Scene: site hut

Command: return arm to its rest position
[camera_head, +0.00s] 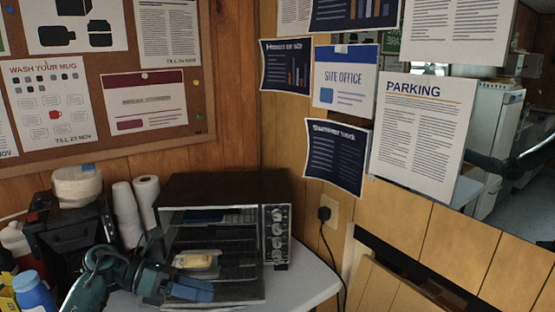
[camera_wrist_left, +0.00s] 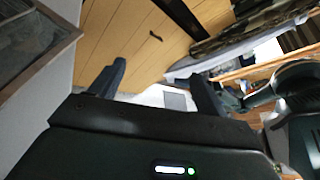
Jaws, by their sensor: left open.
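My left arm comes in from the lower left in the head view. My left gripper (camera_head: 208,289), with bluish fingers, is in front of the lower part of the toaster oven (camera_head: 275,190). In the left wrist view the two fingers of the left gripper (camera_wrist_left: 160,82) stand well apart with nothing held between them. A yellowish item (camera_head: 197,260) sits inside the oven, above and behind the fingers. I cannot tell whether the fingers touch the oven. My right gripper does not show.
The oven stands on a light counter (camera_head: 305,287), bare at its right. Left are white cup stacks (camera_head: 127,213), a dark machine (camera_head: 75,232) and a blue-lidded container (camera_head: 33,291). A plug and cord (camera_head: 324,214) hang at the wall. A board with papers (camera_head: 145,100) is above.

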